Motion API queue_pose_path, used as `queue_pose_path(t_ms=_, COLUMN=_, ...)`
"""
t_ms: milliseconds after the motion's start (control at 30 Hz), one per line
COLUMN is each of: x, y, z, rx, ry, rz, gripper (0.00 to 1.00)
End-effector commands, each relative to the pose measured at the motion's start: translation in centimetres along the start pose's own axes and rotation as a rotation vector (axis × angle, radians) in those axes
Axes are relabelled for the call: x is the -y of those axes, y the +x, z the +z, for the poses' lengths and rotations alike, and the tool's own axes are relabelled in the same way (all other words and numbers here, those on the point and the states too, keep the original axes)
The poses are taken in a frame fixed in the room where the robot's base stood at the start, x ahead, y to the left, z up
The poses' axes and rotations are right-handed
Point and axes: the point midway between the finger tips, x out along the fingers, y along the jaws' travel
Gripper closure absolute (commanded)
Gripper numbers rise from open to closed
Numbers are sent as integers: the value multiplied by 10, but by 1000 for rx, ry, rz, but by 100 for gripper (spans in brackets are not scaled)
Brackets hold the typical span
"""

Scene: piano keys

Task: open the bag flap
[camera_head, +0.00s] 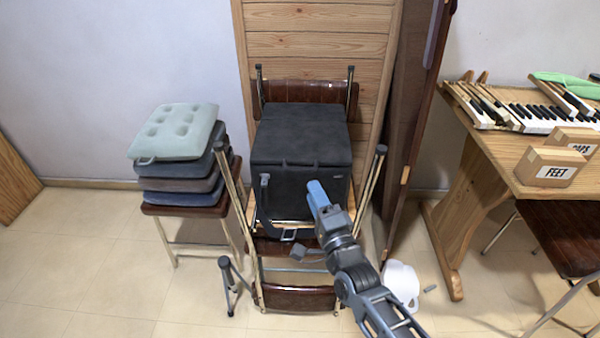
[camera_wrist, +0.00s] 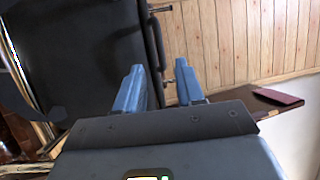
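The dark grey bag (camera_head: 300,132) rests on a chair in front of the wood panel. Its top looks flat and covered by the flap, with a seam along the front edge and a strap hanging at the front left. My gripper (camera_head: 318,192) is at the front right of the bag, below the flap's front edge. In the wrist view the blue fingers of my gripper (camera_wrist: 158,82) are apart. The dark bag (camera_wrist: 80,50) fills the left there, and its dark edge runs down toward the gap between the fingers. I cannot tell whether the fingers touch it.
Stacked cushions (camera_head: 178,133) sit on a stool at left. Chair legs (camera_head: 372,185) rise beside the bag. A desk (camera_head: 478,165) with piano keys and boxes stands at right.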

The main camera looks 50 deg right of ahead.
Motion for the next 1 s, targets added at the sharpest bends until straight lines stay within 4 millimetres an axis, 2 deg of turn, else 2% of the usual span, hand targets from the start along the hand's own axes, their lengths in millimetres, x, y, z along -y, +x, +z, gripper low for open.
queue_pose_path(t_ms=300, x=2, y=46, z=0, rx=1, ry=-3, rz=-2, gripper=62)
queue_pose_path(t_ms=500, x=1, y=68, z=0, rx=1, ry=-3, rz=0, gripper=62)
queue_pose_path(t_ms=867, x=0, y=73, z=1, rx=2, ry=-3, rz=1, gripper=62)
queue_pose_path(t_ms=1000, x=0, y=73, z=1, rx=2, ry=-4, rz=1, gripper=74)
